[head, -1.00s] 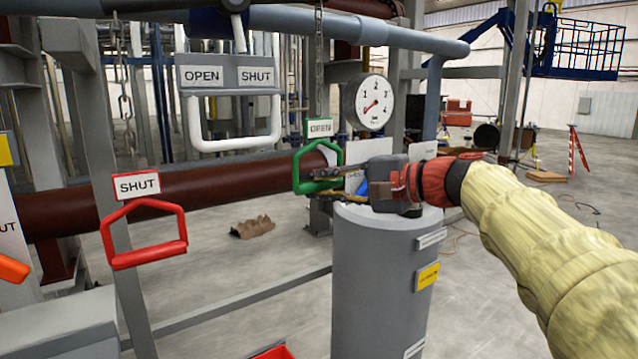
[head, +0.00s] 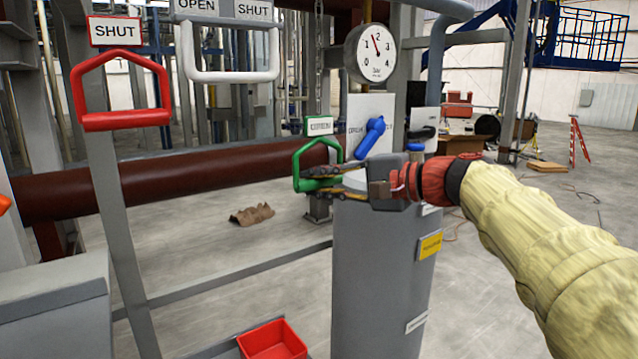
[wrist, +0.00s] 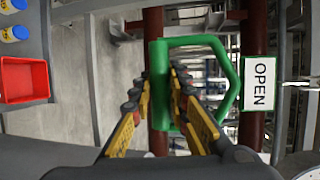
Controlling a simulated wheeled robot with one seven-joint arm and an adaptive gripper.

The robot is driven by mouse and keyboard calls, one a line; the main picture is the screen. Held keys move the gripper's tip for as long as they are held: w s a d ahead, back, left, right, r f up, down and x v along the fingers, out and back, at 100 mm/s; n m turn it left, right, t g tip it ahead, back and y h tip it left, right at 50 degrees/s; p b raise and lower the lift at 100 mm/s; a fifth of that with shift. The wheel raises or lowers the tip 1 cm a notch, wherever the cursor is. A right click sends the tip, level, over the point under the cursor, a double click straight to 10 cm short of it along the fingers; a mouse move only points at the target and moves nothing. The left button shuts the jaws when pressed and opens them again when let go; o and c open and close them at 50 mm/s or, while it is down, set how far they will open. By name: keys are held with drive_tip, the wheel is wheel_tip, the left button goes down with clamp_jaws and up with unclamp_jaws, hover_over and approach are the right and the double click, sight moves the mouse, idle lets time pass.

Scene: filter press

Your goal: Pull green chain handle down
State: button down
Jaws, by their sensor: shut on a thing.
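The green chain handle (head: 305,165) is a loop with a flat bottom bar, hanging under a white sign with a green border (head: 319,126). The sign reads OPEN in the wrist view (wrist: 259,84). My gripper (head: 322,184) reaches in from the right, its fingers above and below the bottom bar. In the wrist view, the green loop (wrist: 228,75) lies ahead, and the yellow and dark fingers (wrist: 158,88) close around its bar. The fingers hide part of the bar. A chain (head: 319,50) shows above the sign.
A grey cylinder (head: 380,270) stands just below my gripper. A blue lever (head: 369,138) and a round gauge (head: 371,53) are close behind. A red SHUT handle (head: 125,120) and a white handle (head: 230,76) hang to the left. A red bin (head: 272,342) is low in front.

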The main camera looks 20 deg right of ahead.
drive_tip(key=c, duration=2)
unclamp_jaws()
drive_tip(key=shift+s+d+f, duration=0.1)
drive_tip(key=shift+f, duration=0.45)
drive_tip(key=shift+o, duration=1.4)
drive_tip(key=shift+r, duration=0.1)
drive_tip(key=shift+o, duration=0.2)
drive_tip(key=shift+r, duration=0.1)
drive_tip(key=shift+r, duration=0.1)
drive_tip(key=v, duration=1.1)
drive_tip(key=shift+s+d, duration=0.25)
drive_tip(key=shift+s, duration=0.05)
